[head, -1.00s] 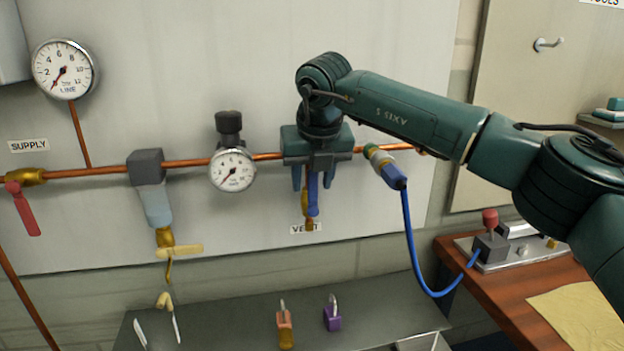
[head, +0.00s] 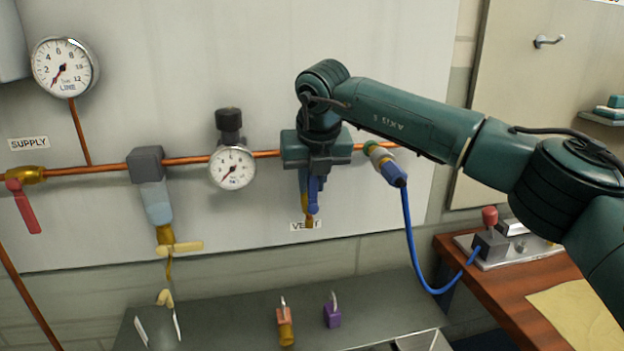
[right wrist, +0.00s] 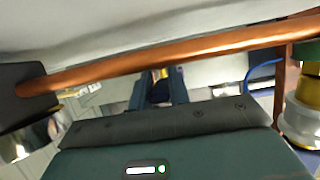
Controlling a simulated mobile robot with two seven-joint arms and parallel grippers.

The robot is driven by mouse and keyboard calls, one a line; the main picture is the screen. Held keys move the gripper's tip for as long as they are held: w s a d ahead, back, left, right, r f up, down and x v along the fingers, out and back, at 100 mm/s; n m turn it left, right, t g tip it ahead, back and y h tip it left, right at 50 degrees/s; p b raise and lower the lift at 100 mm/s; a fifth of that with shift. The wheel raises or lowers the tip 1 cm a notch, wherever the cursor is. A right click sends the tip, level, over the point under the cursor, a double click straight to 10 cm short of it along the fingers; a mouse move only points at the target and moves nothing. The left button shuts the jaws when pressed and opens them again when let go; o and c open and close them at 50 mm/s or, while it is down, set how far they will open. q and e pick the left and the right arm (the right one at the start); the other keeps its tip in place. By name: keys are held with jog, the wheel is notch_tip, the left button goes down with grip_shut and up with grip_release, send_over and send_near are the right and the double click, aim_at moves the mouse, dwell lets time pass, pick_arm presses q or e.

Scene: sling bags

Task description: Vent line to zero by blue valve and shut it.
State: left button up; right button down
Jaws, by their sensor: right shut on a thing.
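The blue valve handle (head: 313,203) hangs downward beside the brass vent outlet (head: 308,223), above the VENT label. My right gripper (head: 312,181) is in front of the copper line with its fingers pointing down, shut on the upper part of the blue handle. In the right wrist view, the blue handle (right wrist: 160,91) shows between the fingers; the valve body is hidden behind my gripper. The large LINE gauge (head: 65,68) and the small gauge (head: 232,167) both have needles pointing to the lower left, near the low end. My left gripper is not in view.
The copper pipe (head: 190,161) runs across the panel. A red supply handle (head: 27,210) hangs at the left. A blue hose (head: 411,235) hangs right of my gripper. A grey shelf (head: 230,320) below holds padlocks. A wooden bench (head: 488,292) stands at the right.

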jog(key=shift+d+f+y+b, duration=0.25)
jog(key=shift+d+y+b, duration=0.1)
jog(key=shift+y+b, duration=0.35)
jog(key=shift+w+d+r+m+y+b, duration=0.15)
jog(key=shift+d+r+m+y+b, duration=0.15)
jog(key=shift+y+b, duration=0.3)
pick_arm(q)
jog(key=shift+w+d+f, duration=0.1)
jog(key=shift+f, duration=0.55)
pick_arm(e)
jog(key=c, duration=1.3)
grip_release()
jog(key=shift+f+g, duration=0.1)
jog(key=shift+g, duration=0.2)
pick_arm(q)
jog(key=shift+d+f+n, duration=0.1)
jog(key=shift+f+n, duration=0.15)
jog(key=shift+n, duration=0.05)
pick_arm(e)
jog(key=v, duration=1.3)
jog(key=shift+d, duration=0.15)
